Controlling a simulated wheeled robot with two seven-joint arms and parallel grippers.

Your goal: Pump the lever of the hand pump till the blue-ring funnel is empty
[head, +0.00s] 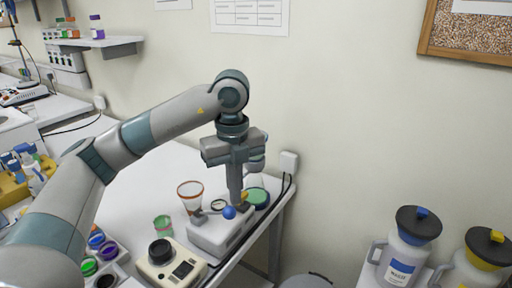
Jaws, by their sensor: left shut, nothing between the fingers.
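The hand pump appears to be the white box-shaped unit (221,234) near the table's right edge. A blue ball knob (229,212), which looks like the end of its lever, shows at its top. My left gripper (237,200) points straight down over the unit, its fingers closed together, with the tips just above and behind the blue knob. I cannot tell whether they touch it. A clear funnel with an orange-red ring (190,190) stands left of the gripper. My right gripper is not in view.
A cream device with a black knob (160,251) stands in front of the pump. A green-topped round item (257,197) is close behind it, and a green cup (163,226) to the left.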

